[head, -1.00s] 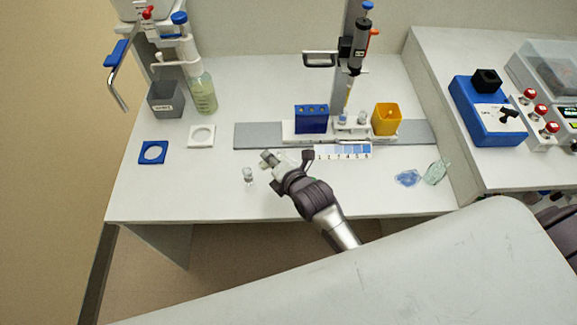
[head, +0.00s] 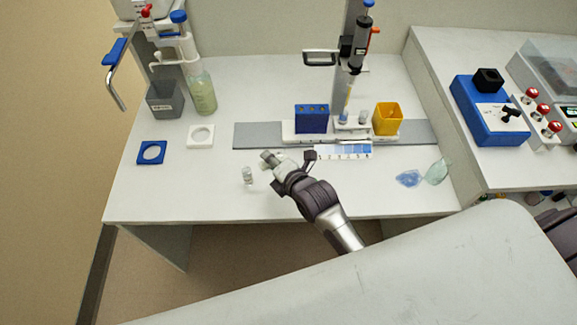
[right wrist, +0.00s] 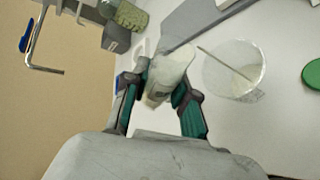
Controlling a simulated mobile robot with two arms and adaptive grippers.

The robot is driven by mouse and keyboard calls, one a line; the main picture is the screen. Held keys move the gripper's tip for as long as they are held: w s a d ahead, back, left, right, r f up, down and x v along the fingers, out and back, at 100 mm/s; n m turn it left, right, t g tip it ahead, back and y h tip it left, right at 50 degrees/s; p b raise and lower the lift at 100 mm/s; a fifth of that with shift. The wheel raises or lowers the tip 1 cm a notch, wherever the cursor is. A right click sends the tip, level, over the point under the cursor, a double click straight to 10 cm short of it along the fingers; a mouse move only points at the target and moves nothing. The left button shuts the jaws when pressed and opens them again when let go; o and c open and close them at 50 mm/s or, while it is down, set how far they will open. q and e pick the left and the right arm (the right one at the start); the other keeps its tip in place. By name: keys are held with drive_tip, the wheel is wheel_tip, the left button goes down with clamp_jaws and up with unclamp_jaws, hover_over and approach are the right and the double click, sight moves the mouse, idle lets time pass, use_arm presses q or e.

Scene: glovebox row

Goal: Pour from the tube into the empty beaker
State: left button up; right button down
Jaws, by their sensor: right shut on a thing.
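My right gripper (head: 290,170) is over the front of the bench, shut on a small pale tube (head: 270,158). In the right wrist view the tube (right wrist: 170,76) sits between both fingers and is tilted, its open end towards a clear beaker (right wrist: 228,72). The beaker (head: 248,176) stands on the bench just left of the gripper in the head view. A thin pale streak runs from near the tube's mouth into the beaker and looks like a stream of liquid. Pale material shows at the beaker's bottom. My left gripper is not in view.
Behind the gripper are a blue rack (head: 312,119), a yellow bin (head: 387,119) and a blue-and-white strip (head: 344,151). The bench's front left is clear.

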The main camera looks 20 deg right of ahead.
drive_tip(key=shift+f+m+b, duration=0.2)
drive_tip(key=shift+m+b, duration=0.1)
drive_tip(key=shift+b, duration=0.55)
idle(0.7)
drive_tip(key=shift+r+m+y, duration=0.25)
drive_tip(key=shift+m+y, duration=0.05)
drive_tip(key=shift+y, duration=0.2)
idle(1.5)
